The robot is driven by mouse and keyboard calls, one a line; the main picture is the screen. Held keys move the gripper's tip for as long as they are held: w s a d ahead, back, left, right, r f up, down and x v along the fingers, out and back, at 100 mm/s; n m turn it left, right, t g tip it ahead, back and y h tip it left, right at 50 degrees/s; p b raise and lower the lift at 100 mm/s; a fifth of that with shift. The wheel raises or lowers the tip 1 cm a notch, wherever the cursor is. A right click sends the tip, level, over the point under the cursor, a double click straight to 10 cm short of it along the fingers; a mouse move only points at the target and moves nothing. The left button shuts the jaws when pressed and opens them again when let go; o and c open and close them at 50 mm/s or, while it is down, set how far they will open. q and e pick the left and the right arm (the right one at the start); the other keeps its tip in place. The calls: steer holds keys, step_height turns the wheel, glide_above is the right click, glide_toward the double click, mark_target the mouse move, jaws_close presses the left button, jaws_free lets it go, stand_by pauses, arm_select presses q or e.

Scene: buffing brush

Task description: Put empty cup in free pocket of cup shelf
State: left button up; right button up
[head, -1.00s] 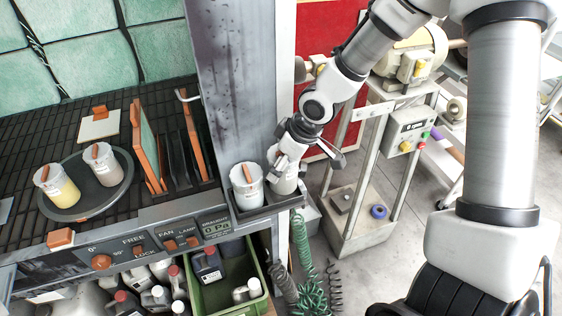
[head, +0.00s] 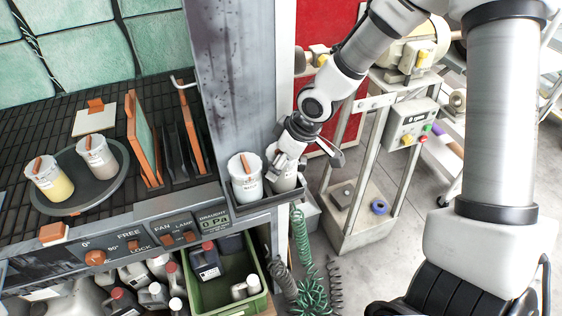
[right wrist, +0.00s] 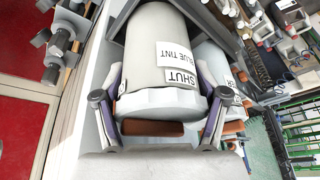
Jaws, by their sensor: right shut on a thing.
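My right gripper (head: 284,160) is shut on a pale lidded cup (head: 286,181) at the right end of the cup shelf (head: 268,202). In the right wrist view the gripper's fingers (right wrist: 162,110) sit on both sides of the cup's white lid, and the cup (right wrist: 155,40) carries labels reading "SHUT" and "BLUE TINT". A brown tab shows on its lid. Whether the cup rests fully in the pocket is hard to tell. Another lidded cup (head: 245,180) stands beside it in the left pocket. My left gripper is out of view.
Two lidded cups, one yellowish (head: 47,180) and one greyish (head: 97,158), stand on a round dark turntable (head: 75,207). A green crate (head: 225,288) with bottles is below the shelf. Coiled hoses (head: 310,285) hang beside it. A polishing machine (head: 400,115) stands to the right.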

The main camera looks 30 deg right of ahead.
stand_by(0.4)
steer(key=o, duration=1.4)
steer(key=shift+c, duration=0.2)
steer(key=v, duration=0.6)
steer(key=shift+s+d+r, duration=0.1)
steer(key=shift+r, duration=0.25)
steer(key=shift+s+d+r, duration=0.1)
steer(key=shift+s+r, duration=0.15)
steer(key=shift+r, duration=0.15)
steer(key=shift+w+f, duration=0.1)
steer(key=shift+w, duration=0.05)
